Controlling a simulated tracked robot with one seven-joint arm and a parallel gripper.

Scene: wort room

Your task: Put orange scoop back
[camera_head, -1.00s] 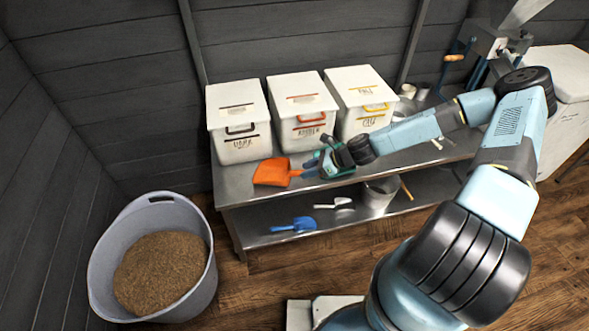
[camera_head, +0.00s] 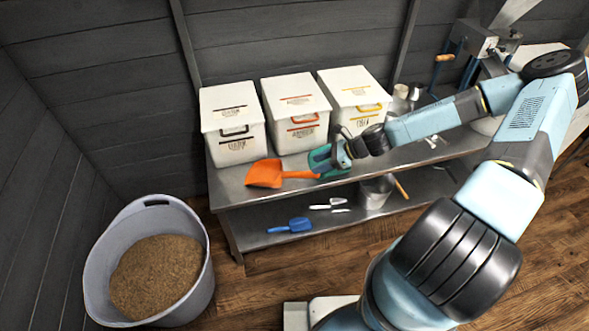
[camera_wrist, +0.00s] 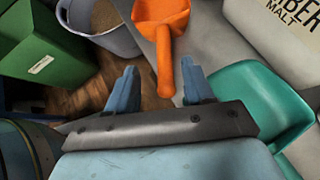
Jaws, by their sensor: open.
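The orange scoop (camera_head: 264,173) lies on the steel bench top in front of the white bins, its pan to the left and its handle pointing right. In the wrist view the orange scoop (camera_wrist: 164,14) has its handle running down toward my gripper (camera_wrist: 157,72). The fingers are open, and the handle's end shows between them, nearer the right finger; no grip on it shows. In the head view my gripper (camera_head: 342,155) is just past the handle's end, partly hidden by the wrist. A teal scoop (camera_wrist: 262,100) lies close to the right finger.
Three white lidded bins with black (camera_head: 236,120), red (camera_head: 297,112) and yellow (camera_head: 357,105) handles line the bench's back. A blue scoop (camera_head: 291,225) and a white scoop (camera_head: 330,204) lie on the lower shelf. A grey tub of grain (camera_head: 97,275) stands on the floor.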

